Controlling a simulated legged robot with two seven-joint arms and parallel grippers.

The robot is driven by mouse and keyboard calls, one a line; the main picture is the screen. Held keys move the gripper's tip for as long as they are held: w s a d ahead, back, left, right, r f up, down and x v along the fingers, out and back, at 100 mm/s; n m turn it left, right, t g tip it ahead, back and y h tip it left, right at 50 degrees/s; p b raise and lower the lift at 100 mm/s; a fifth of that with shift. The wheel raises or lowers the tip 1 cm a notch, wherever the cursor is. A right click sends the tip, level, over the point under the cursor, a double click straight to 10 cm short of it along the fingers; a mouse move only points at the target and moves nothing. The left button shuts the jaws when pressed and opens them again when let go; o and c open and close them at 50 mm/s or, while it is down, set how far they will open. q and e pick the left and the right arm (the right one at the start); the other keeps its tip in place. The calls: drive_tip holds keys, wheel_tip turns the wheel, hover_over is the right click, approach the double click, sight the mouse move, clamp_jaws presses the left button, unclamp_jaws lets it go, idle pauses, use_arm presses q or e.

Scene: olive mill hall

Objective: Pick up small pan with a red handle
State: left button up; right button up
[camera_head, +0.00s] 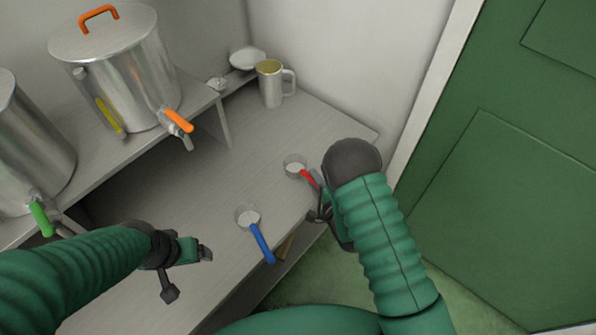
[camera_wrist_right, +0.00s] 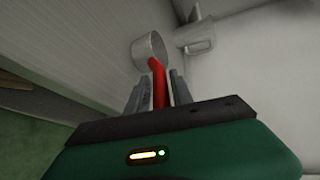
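The small pan with a red handle (camera_head: 294,163) stands on the counter near its right end, its red handle pointing toward my right arm. My right gripper (camera_head: 318,200) is at the handle. In the right wrist view the pan (camera_wrist_right: 149,48) lies beyond the fingers, and its red handle (camera_wrist_right: 158,84) runs between the two fingers (camera_wrist_right: 158,92). The fingers look apart, with a gap beside the handle. My left gripper (camera_head: 188,272) is open and empty over the front left of the counter.
A small pan with a blue handle (camera_head: 249,216) stands nearer, on the counter (camera_head: 190,190). A metal mug (camera_head: 270,85) stands at the back, also seen in the right wrist view (camera_wrist_right: 194,37). Large steel vats (camera_head: 125,65) with taps stand on a raised shelf at left. A green door (camera_head: 500,190) is at right.

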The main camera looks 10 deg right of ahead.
clamp_jaws()
drive_tip(key=shift+f, duration=0.1)
idle(1.0)
